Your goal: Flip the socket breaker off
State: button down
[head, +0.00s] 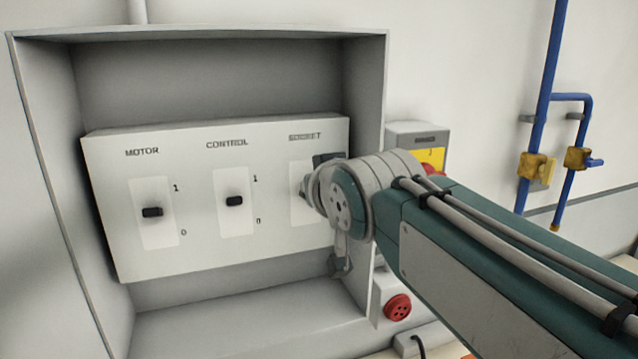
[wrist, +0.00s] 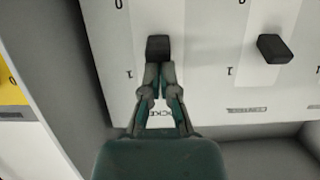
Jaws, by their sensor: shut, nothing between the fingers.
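The socket breaker's black lever (wrist: 158,47) shows in the wrist view, which sees the panel upside down. It stands between the 1 and 0 marks, somewhat nearer the 1. My gripper (wrist: 160,68) is shut and empty. Its fingertips are at the lever's edge on the 1 side; I cannot tell whether they touch it. In the head view my arm covers the socket lever, and only part of the socket switch plate (head: 299,207) and its label (head: 305,136) show.
The control lever (head: 234,201) and motor lever (head: 152,212) are to the left on the same white panel (head: 205,262). A grey recessed box (head: 378,95) surrounds the panel. A yellow-and-grey box (head: 416,132), a red round socket (head: 398,307) and blue pipes (head: 548,70) are to the right.

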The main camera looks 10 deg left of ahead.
jog(key=shift+s+d+f+t+y, duration=0.1)
jog(key=shift+s+f+t+y, duration=0.15)
jog(key=shift+f+t+y, duration=0.2)
dwell(0.3)
jog(key=shift+f, duration=0.1)
jog(key=shift+s+d+f+t+y, duration=0.1)
jog(key=shift+f+t+y, duration=0.25)
jog(key=shift+t, duration=0.3)
jog(key=shift+s+f+t+y, duration=0.1)
jog(key=shift+t+y, duration=0.3)
jog(key=shift+t, duration=0.2)
jog(key=shift+f, duration=0.1)
